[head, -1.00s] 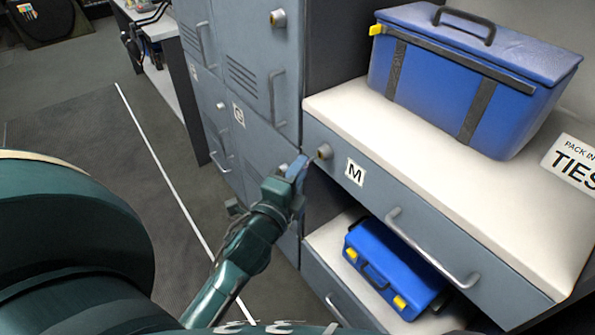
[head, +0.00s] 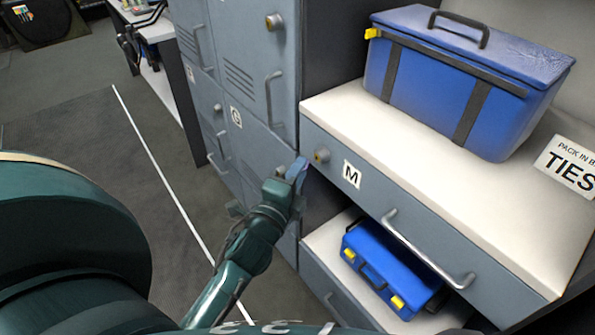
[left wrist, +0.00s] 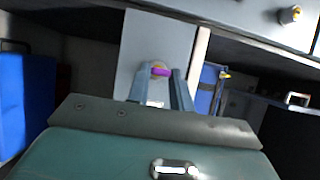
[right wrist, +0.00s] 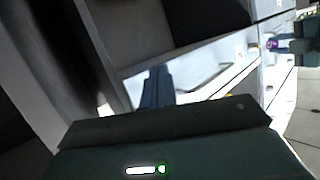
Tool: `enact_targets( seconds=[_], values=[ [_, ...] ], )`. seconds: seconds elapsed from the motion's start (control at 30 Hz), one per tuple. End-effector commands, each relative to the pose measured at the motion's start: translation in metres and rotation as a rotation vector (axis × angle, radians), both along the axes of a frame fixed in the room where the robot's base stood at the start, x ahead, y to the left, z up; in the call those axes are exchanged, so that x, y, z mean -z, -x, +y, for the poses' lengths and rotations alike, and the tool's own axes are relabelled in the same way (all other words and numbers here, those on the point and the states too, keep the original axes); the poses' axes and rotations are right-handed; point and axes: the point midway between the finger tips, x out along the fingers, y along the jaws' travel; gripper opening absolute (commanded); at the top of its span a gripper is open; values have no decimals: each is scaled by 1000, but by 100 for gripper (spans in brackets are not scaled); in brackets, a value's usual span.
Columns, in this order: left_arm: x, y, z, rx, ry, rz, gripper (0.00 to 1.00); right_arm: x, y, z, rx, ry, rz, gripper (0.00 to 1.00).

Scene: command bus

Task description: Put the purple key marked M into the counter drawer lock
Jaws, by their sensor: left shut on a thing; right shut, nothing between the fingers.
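My left gripper (head: 299,166) is shut on the purple key (left wrist: 160,72), which shows between its fingertips in the left wrist view. The key is too small for its mark to be read, and the fingers hide it in the head view. The counter drawer (head: 420,225) carries a white M label, with its round brass lock (head: 321,156) at the left end. The left fingertips are just left of and slightly below this lock, with a small gap in the picture. My right gripper (right wrist: 158,82) is shut and empty, seen only in the right wrist view.
Grey-blue lockers (head: 245,90) stand close left of the counter, one with its own lock (head: 274,21). A large blue box (head: 440,90) sits on the countertop. A smaller blue case (head: 375,260) is on the surface below the drawer. The floor at left is clear.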

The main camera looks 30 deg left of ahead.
Motion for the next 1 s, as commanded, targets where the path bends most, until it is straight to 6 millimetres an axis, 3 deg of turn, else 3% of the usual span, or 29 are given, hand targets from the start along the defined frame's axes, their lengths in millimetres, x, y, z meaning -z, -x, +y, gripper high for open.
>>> enact_targets(
  seconds=[1.0],
  values=[
    [0, -9, -4, -1, 1, 0, 5, -2, 0, 0, 1, 0, -1, 0]
  ],
)
